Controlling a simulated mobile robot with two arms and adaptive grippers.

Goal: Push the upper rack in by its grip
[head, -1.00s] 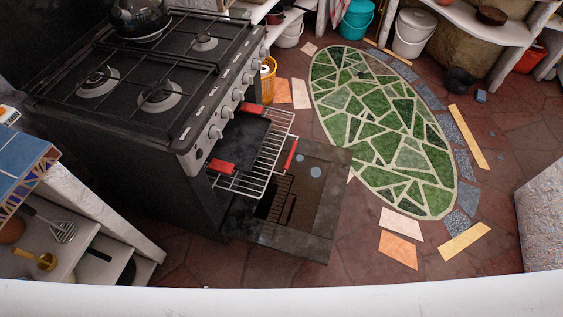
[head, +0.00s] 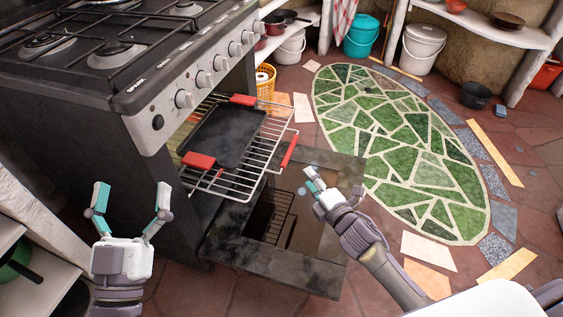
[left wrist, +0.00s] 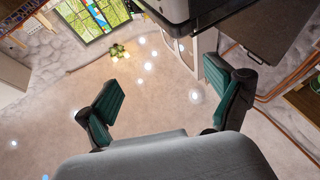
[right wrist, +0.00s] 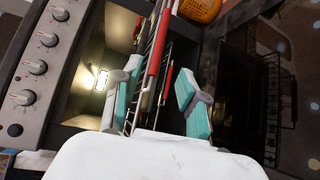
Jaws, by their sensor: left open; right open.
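The upper rack (head: 243,184) is a wire shelf pulled out of the oven. Its red grip (head: 289,151) is on the front edge. A dark tray (head: 224,137) with red handles lies on the rack. My right gripper (head: 313,182) is open and empty, in front of and a little below the red grip, apart from it in the head view. In the right wrist view the red grip (right wrist: 156,55) shows beyond the open fingers (right wrist: 160,92). My left gripper (head: 132,197) is open and empty, left of the stove; its open fingers (left wrist: 160,95) also show in the left wrist view.
The open oven door (head: 325,235) lies below the rack. The black stove (head: 75,125) has several knobs along its front. A yellow basket (head: 265,82) stands behind the rack. A green mosaic oval (head: 400,140) covers clear floor to the right.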

